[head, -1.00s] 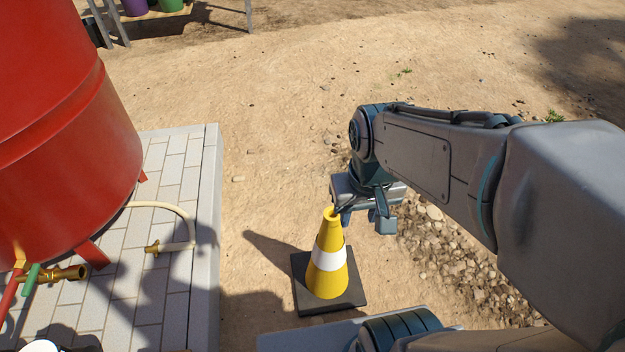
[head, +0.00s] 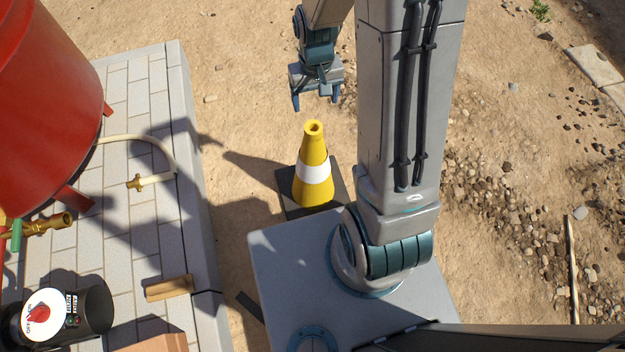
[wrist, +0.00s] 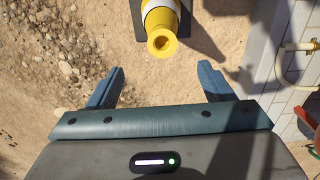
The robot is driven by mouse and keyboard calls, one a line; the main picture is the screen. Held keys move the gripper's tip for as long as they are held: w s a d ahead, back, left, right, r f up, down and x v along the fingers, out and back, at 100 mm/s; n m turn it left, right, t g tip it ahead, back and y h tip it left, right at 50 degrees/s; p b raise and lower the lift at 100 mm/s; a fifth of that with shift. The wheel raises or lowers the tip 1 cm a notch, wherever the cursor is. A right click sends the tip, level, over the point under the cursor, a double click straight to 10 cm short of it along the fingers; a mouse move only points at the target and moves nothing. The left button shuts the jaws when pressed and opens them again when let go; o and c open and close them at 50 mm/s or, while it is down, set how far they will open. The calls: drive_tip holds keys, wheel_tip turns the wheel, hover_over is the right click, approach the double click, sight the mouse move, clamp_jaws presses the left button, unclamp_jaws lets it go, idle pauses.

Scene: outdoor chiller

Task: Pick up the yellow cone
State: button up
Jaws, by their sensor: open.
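The yellow cone (head: 314,187) stands upright on the dirt, with a white band around its middle and a dark square base (head: 287,196). It is just beyond the front of my base. My gripper (head: 315,103) is open and empty, above and behind the cone in the head view, apart from it. In the wrist view the cone's hollow tip (wrist: 163,42) shows at the top, beyond the two spread blue fingers (wrist: 160,88). The lower part of the cone is cut off by the wrist frame's edge.
A tiled raised platform (head: 150,235) with a red tank (head: 45,120) and a cream hose (head: 150,145) stands on the left. A wooden block (head: 169,288) and a knob device (head: 42,314) lie on it. Gravel (head: 500,205) covers the right; dirt around the cone is open.

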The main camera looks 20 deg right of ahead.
drive_tip(key=b, duration=0.3)
hover_over(313, 128)
drive_tip(key=s, duration=0.2)
wheel_tip(313, 128, down, 9)
drive_tip(key=shift+w+r, duration=0.15)
drive_tip(key=f+b, duration=0.1)
drive_tip(key=f, duration=0.1)
drive_tip(key=f+b, duration=0.1)
drive_tip(key=f, duration=0.2)
drive_tip(key=shift+w+a+f+b, duration=0.1)
drive_tip(key=shift+w+a+b, duration=0.1)
drive_tip(key=shift+b, duration=0.2)
clamp_jaws()
